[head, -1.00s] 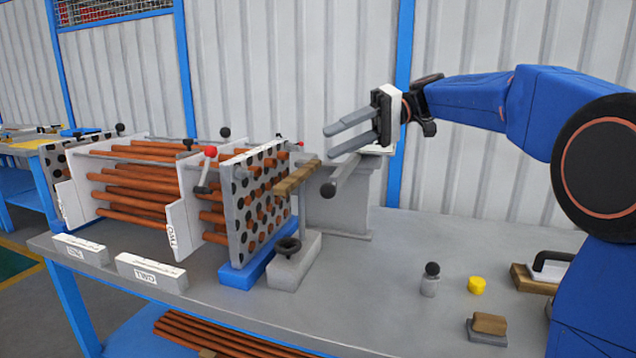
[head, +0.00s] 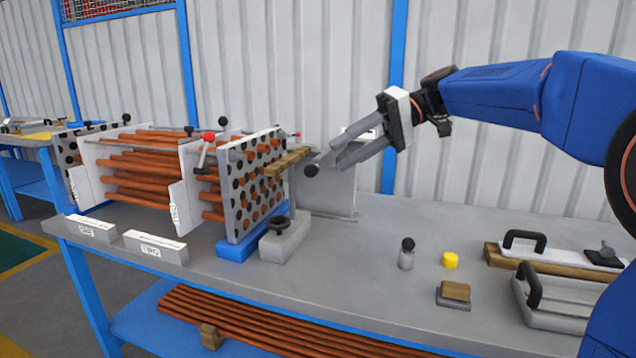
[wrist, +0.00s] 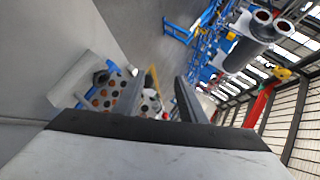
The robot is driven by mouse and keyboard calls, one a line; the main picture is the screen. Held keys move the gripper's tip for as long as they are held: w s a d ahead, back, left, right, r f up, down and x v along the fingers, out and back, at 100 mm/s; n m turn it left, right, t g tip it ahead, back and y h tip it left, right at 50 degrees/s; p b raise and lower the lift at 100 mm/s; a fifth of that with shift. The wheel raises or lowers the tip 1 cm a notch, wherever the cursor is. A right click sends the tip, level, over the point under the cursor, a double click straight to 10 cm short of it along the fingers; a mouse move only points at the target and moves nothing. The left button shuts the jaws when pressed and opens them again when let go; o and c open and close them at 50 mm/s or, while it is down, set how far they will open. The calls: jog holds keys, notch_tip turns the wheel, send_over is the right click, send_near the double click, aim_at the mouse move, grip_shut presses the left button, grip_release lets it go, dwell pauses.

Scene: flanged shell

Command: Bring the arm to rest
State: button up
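My gripper (head: 362,143) is in the air above the bench, at the right of the tube bundle in the head view. Its two grey fingers stand apart with nothing between them, and they point left and slightly down. In the wrist view the fingers (wrist: 158,100) also show a gap between them. My blue arm reaches in from the right of the head view.
A tube bundle with a perforated plate (head: 243,200) stands on the grey bench (head: 340,275). A grey stand (head: 335,190) is behind the fingers. A small knobbed weight (head: 406,258), a yellow cylinder (head: 450,260) and handled tools (head: 560,295) lie at the right.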

jog(key=s+d+f+m+t+h, duration=0.2)
jog(key=s+d+f+t+h, duration=0.1)
jog(key=s+d+f, duration=0.4)
jog(key=s+d+f+m+t+h, duration=0.2)
jog(key=s+d+f+h, duration=0.3)
jog(key=f, duration=0.9)
jog(key=s+d+f+m+t+h, duration=0.3)
jog(key=s+d+f+h, duration=0.1)
jog(key=s+d+f, duration=0.6)
jog(key=s, duration=0.3)
jog(key=shift+s+d+f+t, duration=0.25)
jog(key=shift+s+d+t, duration=0.05)
jog(key=shift+d, duration=0.1)
